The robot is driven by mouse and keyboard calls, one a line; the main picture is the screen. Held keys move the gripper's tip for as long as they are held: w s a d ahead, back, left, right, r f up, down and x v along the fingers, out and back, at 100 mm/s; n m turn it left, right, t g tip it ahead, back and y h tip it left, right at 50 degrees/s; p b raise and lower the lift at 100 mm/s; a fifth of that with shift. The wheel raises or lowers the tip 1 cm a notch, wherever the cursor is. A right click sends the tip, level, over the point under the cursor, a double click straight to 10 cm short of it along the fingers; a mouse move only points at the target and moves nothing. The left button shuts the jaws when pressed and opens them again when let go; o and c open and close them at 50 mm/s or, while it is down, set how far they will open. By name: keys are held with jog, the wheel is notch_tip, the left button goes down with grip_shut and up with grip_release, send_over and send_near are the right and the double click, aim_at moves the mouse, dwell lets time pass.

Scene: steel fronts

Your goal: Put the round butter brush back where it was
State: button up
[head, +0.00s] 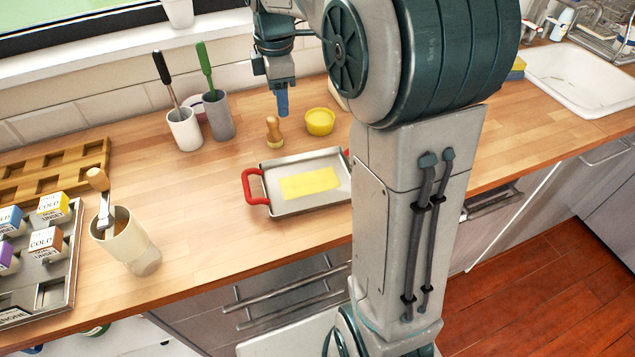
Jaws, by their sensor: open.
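A small wooden brush with a round knob (273,130), which looks like the round butter brush, stands upright on the counter behind the metal tray. My gripper (282,103) hangs above and slightly right of it in the picture, with blue fingers pointing down. It is open, and I see nothing held in it; the fingers overlap in this view. A yellow bowl (320,121) stands to the right of the brush. The tray (282,206) has red handles and a yellow patch (309,183) on its floor. My arm hides its right end.
A white cup (184,131) holds a black-handled tool and a grey cup (218,116) a green-handled one. A cream jug (125,238) with a wooden-handled tool stands at the front left. Beside it are a compartment tray (53,271) and wooden rack (88,157).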

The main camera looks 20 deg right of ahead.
jog(key=s+f+m+t, duration=0.1)
jog(key=s+f+m, duration=0.1)
jog(key=s+m, duration=0.6)
jog(key=s+f+m+t, duration=0.1)
jog(key=s+f+m, duration=0.2)
jog(key=s+m, duration=0.5)
jog(key=s, duration=0.6)
jog(key=shift+s+f+m, duration=0.2)
jog(key=shift+f+m, duration=0.1)
jog(key=shift+a, duration=0.1)
